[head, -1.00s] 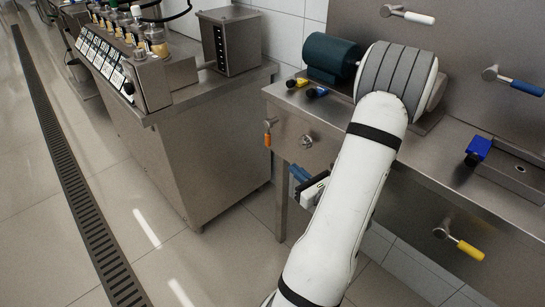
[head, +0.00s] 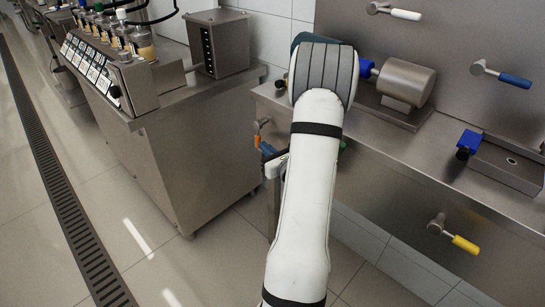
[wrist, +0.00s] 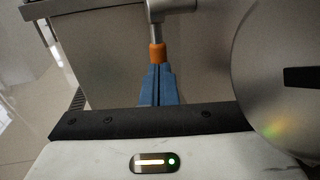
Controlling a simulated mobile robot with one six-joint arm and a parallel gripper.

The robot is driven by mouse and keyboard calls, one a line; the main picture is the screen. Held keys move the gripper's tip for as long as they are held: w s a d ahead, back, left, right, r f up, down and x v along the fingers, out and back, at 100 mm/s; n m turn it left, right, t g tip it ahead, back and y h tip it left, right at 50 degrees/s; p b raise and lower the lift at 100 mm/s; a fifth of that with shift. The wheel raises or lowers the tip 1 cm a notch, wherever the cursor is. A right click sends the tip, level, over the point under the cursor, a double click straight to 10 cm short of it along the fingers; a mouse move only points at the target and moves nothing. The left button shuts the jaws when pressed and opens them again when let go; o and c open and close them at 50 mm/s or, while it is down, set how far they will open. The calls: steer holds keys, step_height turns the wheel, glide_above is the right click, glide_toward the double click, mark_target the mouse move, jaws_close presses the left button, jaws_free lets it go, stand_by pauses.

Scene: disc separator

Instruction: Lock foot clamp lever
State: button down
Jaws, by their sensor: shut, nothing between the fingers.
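An orange-handled lever (head: 257,139) is on the front of the steel bench at its left end. In the wrist view its orange grip (wrist: 157,53) hangs down from a metal arm. My gripper (head: 267,148) is at this lever, partly hidden behind my own arm in the head view. In the wrist view the blue fingers of my gripper (wrist: 157,68) are closed together, with their tips at the lower end of the orange grip. I cannot tell whether they touch it. No label shows which lever is the foot clamp lever.
A white-handled lever (head: 394,11) and a blue-handled lever (head: 502,74) are on the back panel. A yellow-handled lever (head: 454,234) is below the bench's right part. A steel control cabinet (head: 195,150) stands left, with open floor before it. A rounded metal part (wrist: 287,80) fills the wrist view's right.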

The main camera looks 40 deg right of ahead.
steer(key=shift+w, duration=0.2)
steer(key=shift+d+f+b, duration=0.2)
steer(key=shift+b, duration=0.2)
